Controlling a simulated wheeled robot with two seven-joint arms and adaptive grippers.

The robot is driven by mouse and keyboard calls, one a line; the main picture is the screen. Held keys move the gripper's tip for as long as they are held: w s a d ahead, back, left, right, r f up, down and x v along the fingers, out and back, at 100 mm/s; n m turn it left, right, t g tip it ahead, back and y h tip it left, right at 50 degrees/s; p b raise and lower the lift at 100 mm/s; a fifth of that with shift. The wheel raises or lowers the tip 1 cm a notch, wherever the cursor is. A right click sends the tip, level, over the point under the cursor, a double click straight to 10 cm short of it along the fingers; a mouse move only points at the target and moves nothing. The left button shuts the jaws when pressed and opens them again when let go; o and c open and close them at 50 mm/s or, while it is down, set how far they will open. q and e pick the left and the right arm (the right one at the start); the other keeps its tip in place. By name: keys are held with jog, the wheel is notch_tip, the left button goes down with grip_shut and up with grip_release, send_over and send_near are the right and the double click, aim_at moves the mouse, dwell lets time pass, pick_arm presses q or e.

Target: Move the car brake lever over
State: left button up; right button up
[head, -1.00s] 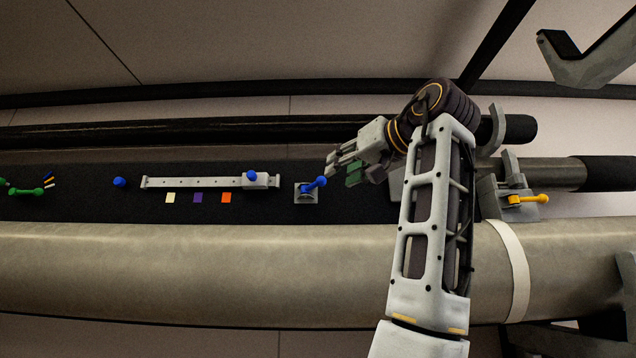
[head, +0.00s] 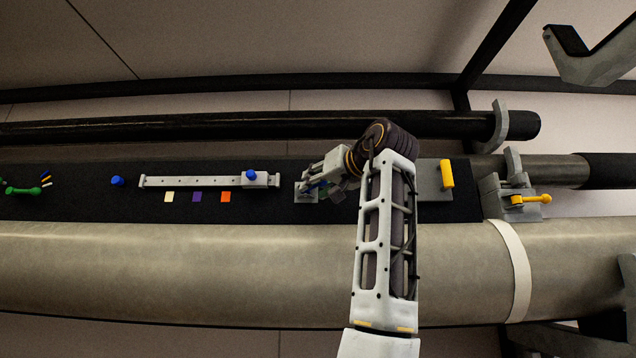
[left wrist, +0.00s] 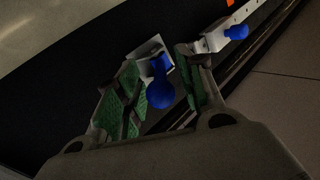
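A blue lever with a round knob, which I take for the car brake lever, stands on a small light plate (head: 300,196) right of the slotted rail. In the left wrist view the lever (left wrist: 160,92) rises between the green-padded fingers of my left gripper (left wrist: 157,88). The fingers are open, one on each side of it; I cannot tell whether either touches. In the head view my left gripper (head: 315,186) hides most of the lever. The car (head: 262,179), a light block with a blue knob, sits at the right end of the rail (head: 195,181). My right gripper is not in view.
A yellow handle (head: 447,174) on a grey plate and a yellow lever (head: 530,199) are to the right. A thick tan spar (head: 200,265) runs along the front, a black spar (head: 200,132) behind.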

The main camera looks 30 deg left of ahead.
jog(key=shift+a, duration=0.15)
pick_arm(q)
grip_shut()
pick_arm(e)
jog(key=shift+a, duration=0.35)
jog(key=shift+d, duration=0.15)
